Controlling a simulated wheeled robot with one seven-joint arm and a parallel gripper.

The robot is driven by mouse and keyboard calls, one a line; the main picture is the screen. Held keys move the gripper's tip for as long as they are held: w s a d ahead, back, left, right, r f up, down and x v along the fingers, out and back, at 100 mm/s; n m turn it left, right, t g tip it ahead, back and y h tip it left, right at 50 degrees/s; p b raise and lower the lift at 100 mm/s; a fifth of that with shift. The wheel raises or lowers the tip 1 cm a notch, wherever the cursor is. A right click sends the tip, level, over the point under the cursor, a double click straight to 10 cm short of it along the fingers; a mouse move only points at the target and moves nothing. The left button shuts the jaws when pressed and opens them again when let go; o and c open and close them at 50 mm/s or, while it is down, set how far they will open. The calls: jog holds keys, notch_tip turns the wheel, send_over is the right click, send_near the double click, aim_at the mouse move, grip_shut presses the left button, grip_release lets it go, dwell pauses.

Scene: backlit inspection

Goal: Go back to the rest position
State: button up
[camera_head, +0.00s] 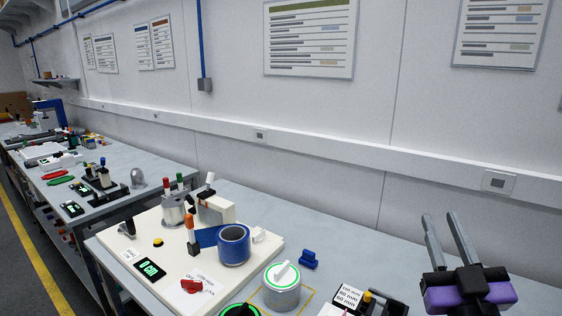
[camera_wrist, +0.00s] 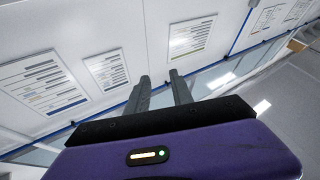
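My gripper (camera_head: 441,238) is raised at the right side of the head view, in front of the white wall. Its two grey fingers point up and stand apart with nothing between them. In the wrist view my gripper (camera_wrist: 161,84) also shows with a gap between the fingers and only wall and ceiling behind. It touches nothing that I can see. The lower part of the arm is outside the head view.
A blue part (camera_head: 308,259) lies nearby. Another bench (camera_head: 120,158) stands further left. The air around my gripper looks clear.

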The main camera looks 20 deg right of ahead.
jog(key=s+a+f+n+y, duration=0.5)
jog(key=s+a+f+y, duration=0.4)
jog(key=s+a+f, duration=0.3)
jog(key=s+a+f+m+g, duration=0.1)
jog(key=s+a+f+g, duration=0.2)
jog(key=s+f, duration=0.3)
jog(key=s+a+f+m+g, duration=0.2)
jog(key=s+f, duration=0.5)
jog(key=s, duration=0.4)
jog(key=shift+s+a+g, duration=0.3)
jog(key=shift+a+g, duration=0.3)
jog(key=shift+a, duration=0.25)
jog(key=shift+c, duration=0.2)
